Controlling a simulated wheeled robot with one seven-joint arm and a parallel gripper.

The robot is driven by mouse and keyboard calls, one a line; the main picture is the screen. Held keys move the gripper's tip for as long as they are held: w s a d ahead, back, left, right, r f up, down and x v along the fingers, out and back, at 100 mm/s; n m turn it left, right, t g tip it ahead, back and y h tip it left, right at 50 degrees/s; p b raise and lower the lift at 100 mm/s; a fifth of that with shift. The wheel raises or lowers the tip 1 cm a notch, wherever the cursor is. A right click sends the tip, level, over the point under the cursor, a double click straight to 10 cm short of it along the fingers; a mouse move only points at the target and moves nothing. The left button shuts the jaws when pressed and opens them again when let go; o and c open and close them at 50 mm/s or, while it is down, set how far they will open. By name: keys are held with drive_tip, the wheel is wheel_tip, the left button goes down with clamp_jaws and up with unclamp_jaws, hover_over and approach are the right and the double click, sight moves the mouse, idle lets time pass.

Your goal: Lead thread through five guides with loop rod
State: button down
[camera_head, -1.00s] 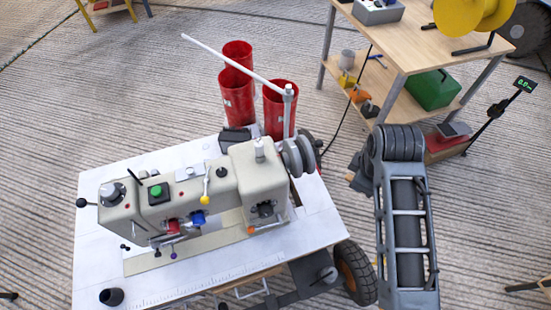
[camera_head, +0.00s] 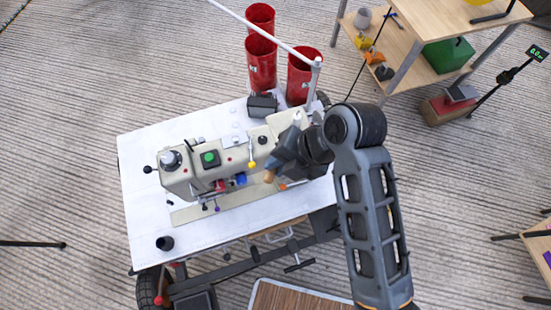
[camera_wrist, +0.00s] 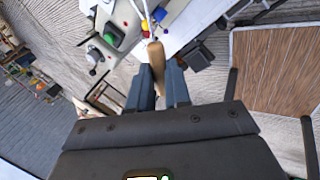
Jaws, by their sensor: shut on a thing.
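My gripper (camera_wrist: 158,90) is shut on the tan wooden handle (camera_wrist: 157,62) of the loop rod. A thin pale shaft runs on from the handle toward the sewing machine. In the head view the handle (camera_head: 270,176) pokes out from my dark wrist, over the right part of the cream sewing machine (camera_head: 228,158). The machine bears small coloured parts: a yellow ball (camera_head: 252,164), a blue part (camera_head: 241,179), a red part (camera_head: 221,185) and a green button (camera_head: 209,157). The green button also shows in the wrist view (camera_wrist: 113,33). I cannot make out the thread or the rod's loop.
The machine stands on a white table (camera_head: 140,200) with a black cup (camera_head: 165,243). Red cylinders (camera_head: 262,62) and a white pole (camera_head: 314,82) stand behind it. A wooden shelf (camera_head: 425,65) is at upper right. A brown-topped table (camera_wrist: 280,70) is near the wrist's right.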

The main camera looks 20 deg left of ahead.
drive_tip(key=shift+w+d+f+b, duration=0.15)
drive_tip(key=shift+w+b, duration=0.25)
drive_tip(key=shift+w, duration=0.5)
drive_tip(key=shift+w+d+f+b, duration=0.15)
drive_tip(key=shift+w+b, duration=0.2)
drive_tip(key=shift+w, duration=0.6)
drive_tip(key=shift+w+f+b, duration=0.15)
drive_tip(key=shift+w+b, duration=0.25)
drive_tip(key=shift+w, duration=0.5)
drive_tip(key=shift+r, duration=0.1)
drive_tip(key=shift+s+a+r+p, duration=0.2)
drive_tip(key=shift+s+p, duration=0.4)
drive_tip(key=shift+s, duration=0.65)
drive_tip(key=shift+s+a+r+p, duration=0.15)
drive_tip(key=shift+s+p, duration=0.45)
drive_tip(key=shift+s, duration=0.65)
drive_tip(key=shift+d, duration=0.1)
